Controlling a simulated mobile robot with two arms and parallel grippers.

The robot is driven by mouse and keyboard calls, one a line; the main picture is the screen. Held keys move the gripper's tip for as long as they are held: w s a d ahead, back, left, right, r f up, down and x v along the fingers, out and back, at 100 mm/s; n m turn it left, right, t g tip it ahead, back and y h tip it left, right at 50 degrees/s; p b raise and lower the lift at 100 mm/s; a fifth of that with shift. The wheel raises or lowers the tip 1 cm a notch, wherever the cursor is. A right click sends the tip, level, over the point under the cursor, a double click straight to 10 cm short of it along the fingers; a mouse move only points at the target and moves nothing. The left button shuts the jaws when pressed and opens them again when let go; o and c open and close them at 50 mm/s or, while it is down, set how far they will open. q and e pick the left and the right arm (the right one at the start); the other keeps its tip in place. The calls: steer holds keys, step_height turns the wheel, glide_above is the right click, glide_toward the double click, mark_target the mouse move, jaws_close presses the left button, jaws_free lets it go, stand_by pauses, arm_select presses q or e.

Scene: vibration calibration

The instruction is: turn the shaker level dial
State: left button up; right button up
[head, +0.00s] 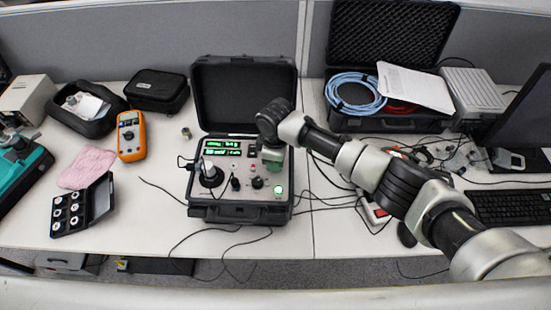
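The vibration calibrator (240,212) is an open black case with a grey panel, standing mid-table with its lid up. Its panel has green lit displays (222,147), a round black shaker mount (211,176) on the left, small black knobs (257,183) in the lower middle and a green lit button (278,191) at lower right. Labels are too small to read, so I cannot tell which knob is the shaker level dial. My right gripper (272,155) points down over the panel's upper right, above the knobs. Its fingertips are too small to judge. My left gripper is not in view.
An orange multimeter (131,136), a pink cloth (87,167) and a black case of round parts (78,207) lie to the left. A second open case (345,122) with blue cable stands behind right. Loose cables run around the calibrator. A keyboard (510,205) lies far right.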

steer(key=n, duration=0.5)
steer(key=shift+n+b, duration=0.3)
steer(key=n, duration=0.5)
steer(key=shift+b, duration=0.35)
steer(key=shift+n, duration=0.3)
steer(key=shift+r, duration=0.1)
steer(key=o, duration=0.6)
steer(key=shift+o, duration=0.2)
step_height(320, 180, up, 11)
steer(key=b, duration=0.2)
steer(key=shift+f, duration=0.2)
